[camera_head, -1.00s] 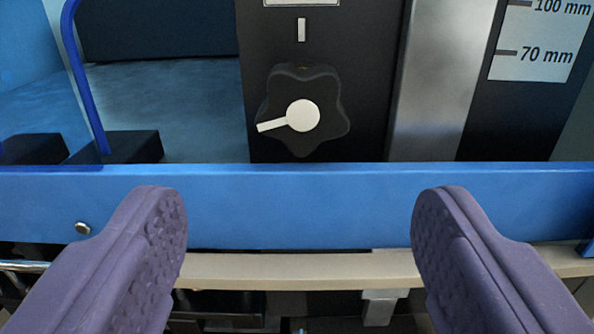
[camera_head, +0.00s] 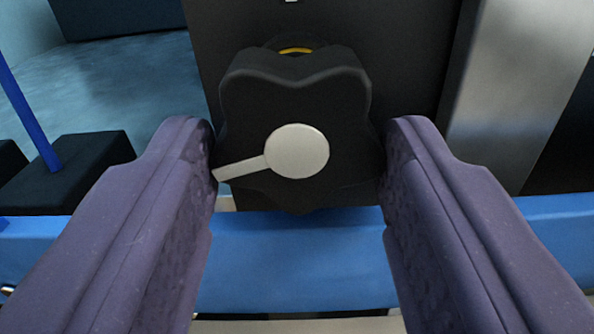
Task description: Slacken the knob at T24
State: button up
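A black star-shaped knob (camera_head: 345,125) with a pale round cap and a pale pointer (camera_head: 240,169) sits on a dark panel (camera_head: 405,30). The pointer aims left and slightly down. A yellow arc (camera_head: 296,50) shows behind the knob's top edge. My gripper (camera_head: 298,150) has its two purple fingers on either side of the knob. The fingertips are very close to the knob's left and right edges. I cannot tell whether they touch it. The T24 label is not in view.
A blue rail (camera_head: 300,262) runs across below the knob, under my fingers. A metal post (camera_head: 515,85) stands to the right. A black block (camera_head: 75,170) with a blue rod (camera_head: 30,115) is at the left.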

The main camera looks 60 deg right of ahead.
jog(key=shift+c, duration=1.4)
jog(key=shift+f+n+b, duration=0.15)
jog(key=shift+n+b, duration=0.15)
jog(key=shift+b, duration=0.3)
jog(key=shift+n, duration=0.6)
jog(key=o, duration=1)
jog(key=shift+o, duration=0.2)
jog(key=shift+a+b, duration=0.1)
jog(key=shift+b, duration=0.2)
jog(key=shift+s+a, duration=0.15)
jog(key=shift+a, duration=0.15)
jog(key=b+v, duration=0.3)
jog(key=v, duration=0.4)
